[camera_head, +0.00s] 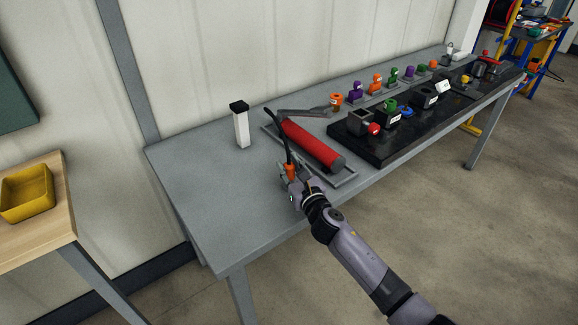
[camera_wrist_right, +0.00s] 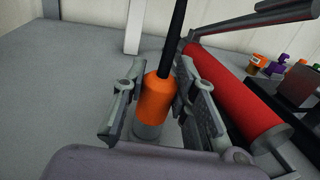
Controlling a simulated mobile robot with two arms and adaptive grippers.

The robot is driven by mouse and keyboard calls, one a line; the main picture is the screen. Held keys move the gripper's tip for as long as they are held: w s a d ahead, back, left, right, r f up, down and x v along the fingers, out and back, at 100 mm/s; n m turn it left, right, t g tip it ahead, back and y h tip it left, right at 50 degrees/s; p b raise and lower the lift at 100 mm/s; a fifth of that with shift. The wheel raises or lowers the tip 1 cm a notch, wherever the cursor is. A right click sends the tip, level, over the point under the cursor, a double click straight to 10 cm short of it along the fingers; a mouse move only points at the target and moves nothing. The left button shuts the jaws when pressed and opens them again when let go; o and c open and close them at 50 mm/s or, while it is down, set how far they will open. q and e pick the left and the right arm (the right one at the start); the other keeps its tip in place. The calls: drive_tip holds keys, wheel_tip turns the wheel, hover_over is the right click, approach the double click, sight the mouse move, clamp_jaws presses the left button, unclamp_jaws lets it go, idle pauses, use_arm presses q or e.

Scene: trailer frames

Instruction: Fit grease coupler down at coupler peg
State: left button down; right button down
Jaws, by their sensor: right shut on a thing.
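The grease coupler (camera_head: 290,170) is an orange sleeve at the end of a black hose from a red grease gun (camera_head: 312,145). My right gripper (camera_head: 292,180) is shut on it over the grey table, in front of the gun. In the right wrist view the orange coupler (camera_wrist_right: 157,98) stands nearly upright between the fingers (camera_wrist_right: 158,92), hose upward. A grey cylinder (camera_wrist_right: 150,130) shows directly under the orange sleeve; I cannot tell whether it is the coupler's lower end or the peg. No separate coupler peg can be made out. My left gripper is out of view.
The gun lies in a grey tray (camera_head: 346,181). A white post with a black cap (camera_head: 241,128) stands behind left. A black board (camera_head: 378,155) with several fittings lies to the right, coloured parts behind it. The table's left end (camera_head: 200,195) is clear.

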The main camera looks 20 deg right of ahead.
drive_tip(key=shift+f, duration=0.1)
idle(0.3)
drive_tip(key=c, duration=1.2)
unclamp_jaws()
drive_tip(key=shift+f, duration=0.1)
